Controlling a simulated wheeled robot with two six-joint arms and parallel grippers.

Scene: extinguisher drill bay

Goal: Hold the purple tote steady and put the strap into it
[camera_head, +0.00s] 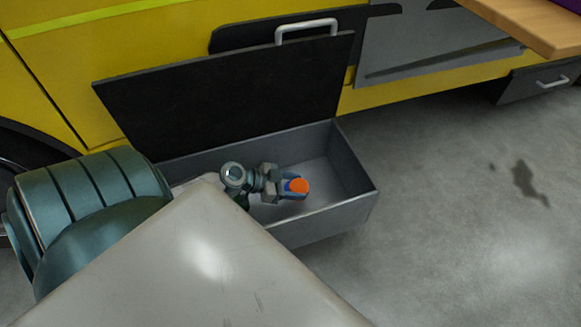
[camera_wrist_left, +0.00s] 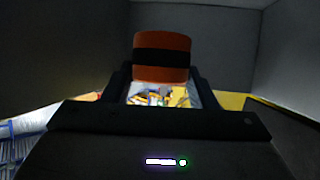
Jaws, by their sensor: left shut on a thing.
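The strap looks like an orange roll (camera_head: 299,186). It is inside an open grey locker box. My left gripper (camera_head: 287,187) is shut on it, low inside the box. In the left wrist view the strap (camera_wrist_left: 162,42) shows a black band around its middle and sits between the two dark fingers. A small purple patch (camera_head: 571,4), perhaps the tote, shows at the top right corner on a wooden top. Most of it is cut off by the frame. My right gripper is not in view.
The box (camera_head: 350,170) has grey walls around my left gripper, and its dark lid (camera_head: 230,95) stands open behind. A yellow vehicle (camera_head: 90,60) is behind that. A wooden top (camera_head: 535,25) juts out at upper right. The concrete floor (camera_head: 450,230) at right is clear.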

